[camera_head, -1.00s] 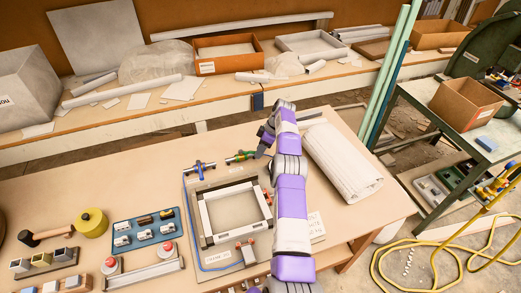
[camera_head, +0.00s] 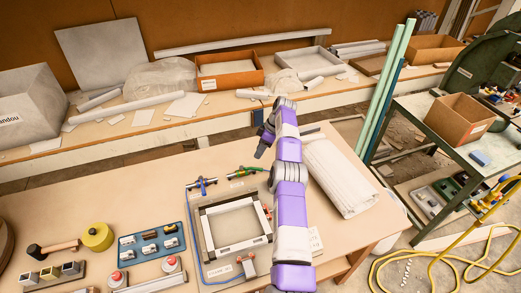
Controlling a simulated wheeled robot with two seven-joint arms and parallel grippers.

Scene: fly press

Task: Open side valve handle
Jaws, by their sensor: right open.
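A square fixture frame (camera_head: 207,243) lies on the workbench with a blue-handled valve (camera_head: 203,185) at its back left. A green-handled valve (camera_head: 247,171) sits at its back, close to my right arm. Red fittings show at the frame's right side (camera_head: 267,212) and front right (camera_head: 247,266). I cannot tell which one is the side valve, or the exact angle of its handle. My right gripper (camera_head: 260,152) is open and empty, pointing down above and behind the green valve, apart from it. My right arm covers part of the bench right of the frame. My left gripper is not in view.
A rolled white sheet (camera_head: 340,175) lies right of my arm. A blue tray of parts (camera_head: 151,243), yellow tape (camera_head: 97,237) and a mallet (camera_head: 53,248) are at the left. Red buttons (camera_head: 171,264) stand in front.

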